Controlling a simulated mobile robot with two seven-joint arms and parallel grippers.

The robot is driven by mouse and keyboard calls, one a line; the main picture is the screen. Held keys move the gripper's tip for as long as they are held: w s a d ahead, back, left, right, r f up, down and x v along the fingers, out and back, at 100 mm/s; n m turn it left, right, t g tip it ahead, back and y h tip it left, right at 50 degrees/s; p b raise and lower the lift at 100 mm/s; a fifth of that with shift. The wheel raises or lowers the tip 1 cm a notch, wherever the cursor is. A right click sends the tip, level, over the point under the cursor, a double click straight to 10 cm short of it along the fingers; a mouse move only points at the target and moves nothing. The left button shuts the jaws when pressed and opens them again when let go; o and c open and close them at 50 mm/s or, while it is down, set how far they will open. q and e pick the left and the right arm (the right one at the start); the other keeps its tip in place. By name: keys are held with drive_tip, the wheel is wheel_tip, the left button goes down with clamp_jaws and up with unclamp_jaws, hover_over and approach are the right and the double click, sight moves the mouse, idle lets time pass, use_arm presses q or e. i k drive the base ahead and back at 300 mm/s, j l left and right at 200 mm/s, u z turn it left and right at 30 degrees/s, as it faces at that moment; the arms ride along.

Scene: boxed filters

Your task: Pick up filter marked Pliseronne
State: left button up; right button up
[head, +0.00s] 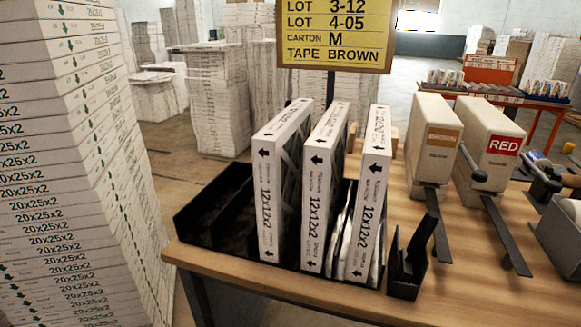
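Three white boxed filters marked 12x12x2 stand upright in a black rack on the wooden table: a left one (268,205), a middle one (313,210) and a right one (368,215). Each has a black arrow and small brand lettering on its narrow front face. The lettering is too small to read surely, so I cannot tell which one is marked Pliseronne. Thinner white pieces (343,240) stand between the middle and right filters. The rack's left slots (212,215) hold no filter. Neither of my grippers shows in the head view.
A yellow sign (335,35) stands behind the rack. A black holder (408,262) is right of it, then boxes labelled BROWN (432,150) and RED (490,155) with dark levers. A tall stack of 20x25x2 boxes (75,180) is at left.

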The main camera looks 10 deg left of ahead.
sight(277, 149)
drive_tip(key=i+j+z, duration=0.2)
drive_tip(key=j+z, duration=0.15)
drive_tip(key=j, duration=0.5)
drive_tip(key=i+j+z, duration=0.1)
drive_tip(key=j+z, duration=0.25)
drive_tip(key=j, duration=0.5)
drive_tip(key=j+z, duration=0.35)
drive_tip(key=j, duration=0.5)
